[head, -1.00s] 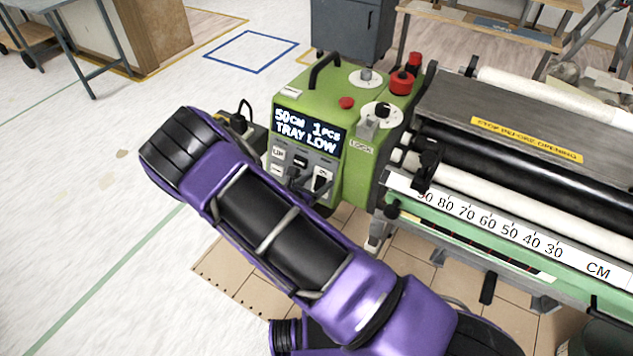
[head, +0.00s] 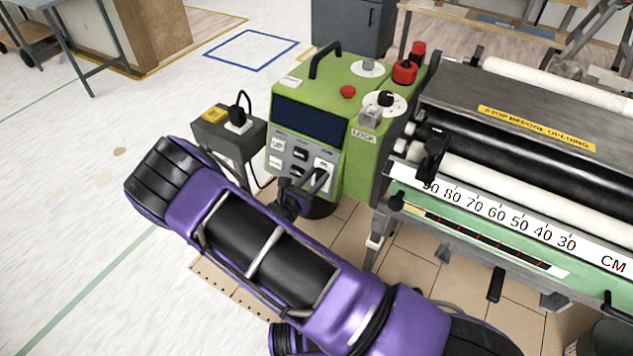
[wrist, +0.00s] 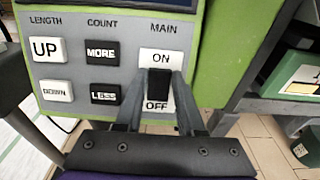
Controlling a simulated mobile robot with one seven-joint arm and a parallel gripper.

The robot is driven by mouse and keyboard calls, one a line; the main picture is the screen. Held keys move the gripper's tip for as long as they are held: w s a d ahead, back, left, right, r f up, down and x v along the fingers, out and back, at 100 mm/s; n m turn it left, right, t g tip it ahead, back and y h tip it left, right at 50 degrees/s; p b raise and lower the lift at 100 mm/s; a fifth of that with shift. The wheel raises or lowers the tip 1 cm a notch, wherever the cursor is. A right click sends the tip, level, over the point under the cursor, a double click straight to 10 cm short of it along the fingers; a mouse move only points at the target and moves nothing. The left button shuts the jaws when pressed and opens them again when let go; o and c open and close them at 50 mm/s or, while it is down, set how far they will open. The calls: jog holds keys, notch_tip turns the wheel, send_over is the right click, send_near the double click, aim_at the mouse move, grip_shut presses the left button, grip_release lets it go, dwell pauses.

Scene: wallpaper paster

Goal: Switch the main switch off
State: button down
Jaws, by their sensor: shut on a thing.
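The main switch (wrist: 160,57) sits on the right of the grey control panel, with a white ON label above and a white OFF label below a black lever (wrist: 159,84). My gripper (wrist: 161,90) is shut on the black lever, one finger at each side, in the wrist view. The lever covers the space between the labels and reaches the top of OFF. In the head view my gripper (head: 303,184) is at the lower front of the green control box (head: 360,150). The display (head: 308,120) is dark. The fingertips are small there.
The UP (wrist: 46,49), DOWN (wrist: 56,91), MORE (wrist: 102,53) and LESS (wrist: 104,93) buttons sit left of the switch. A grey socket stand (head: 225,135) with a black plug is left of the box. The roller machine (head: 500,150) stands right.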

dwell(0.3)
jog(key=c, duration=0.5)
grip_release()
jog(key=v, duration=0.8)
jog(key=p+v, duration=0.1)
jog(key=v, duration=0.8)
jog(key=shift+s+a+f, duration=0.1)
jog(key=shift+s+f, duration=0.1)
jog(key=shift+s, duration=0.1)
